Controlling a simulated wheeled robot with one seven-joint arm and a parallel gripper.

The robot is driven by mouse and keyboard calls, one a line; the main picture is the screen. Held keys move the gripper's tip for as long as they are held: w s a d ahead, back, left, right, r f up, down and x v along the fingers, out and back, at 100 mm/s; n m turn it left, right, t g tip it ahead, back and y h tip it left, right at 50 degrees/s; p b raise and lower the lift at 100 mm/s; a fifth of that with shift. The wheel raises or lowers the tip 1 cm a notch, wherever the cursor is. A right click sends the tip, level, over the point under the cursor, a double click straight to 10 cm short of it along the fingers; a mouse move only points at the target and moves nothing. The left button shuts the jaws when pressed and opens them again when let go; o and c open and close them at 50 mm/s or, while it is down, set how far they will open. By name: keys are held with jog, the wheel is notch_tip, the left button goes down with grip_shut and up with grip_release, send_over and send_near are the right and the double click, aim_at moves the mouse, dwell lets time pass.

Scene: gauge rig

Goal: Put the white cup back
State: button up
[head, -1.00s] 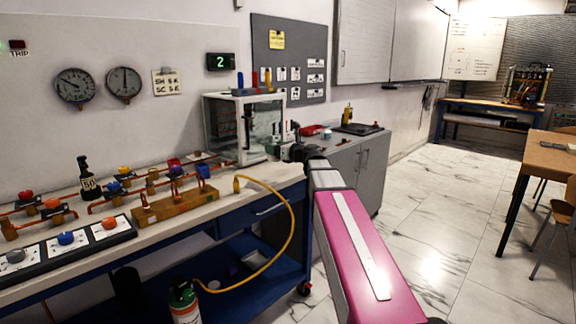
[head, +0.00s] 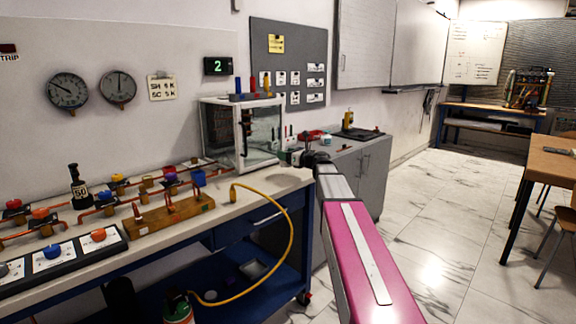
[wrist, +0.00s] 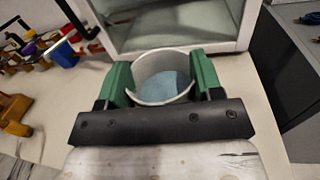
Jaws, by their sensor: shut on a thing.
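The white cup (wrist: 146,66) is between the green fingers of my gripper (wrist: 163,80) in the wrist view, which are shut on it from both sides. I look into its open top and see a blue-grey inside. A white-framed case (wrist: 244,42) stands just beyond the cup, at the right end of the bench. In the head view my gripper (head: 297,157) is by the right front corner of the case (head: 206,133); the cup cannot be made out there. Whether the cup touches the bench is unclear.
Red pipes with coloured valves and a wooden block (head: 172,215) occupy the bench (head: 262,184) left of the case. A yellow hose (head: 291,235) hangs over its front edge. A grey cabinet (head: 364,172) stands to the right. Coloured objects sit on top of the case.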

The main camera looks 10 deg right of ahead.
jog(key=shift+w+d+f, duration=0.15)
jog(key=shift+d+f, duration=0.2)
jog(key=shift+f, duration=1.9)
jog(key=o, duration=1)
jog(key=shift+f, duration=0.15)
jog(key=shift+s+d, duration=0.2)
jog(key=shift+s, duration=0.1)
jog(key=v, duration=1.1)
jog(key=shift+s+d, duration=0.1)
jog(key=shift+s, duration=0.05)
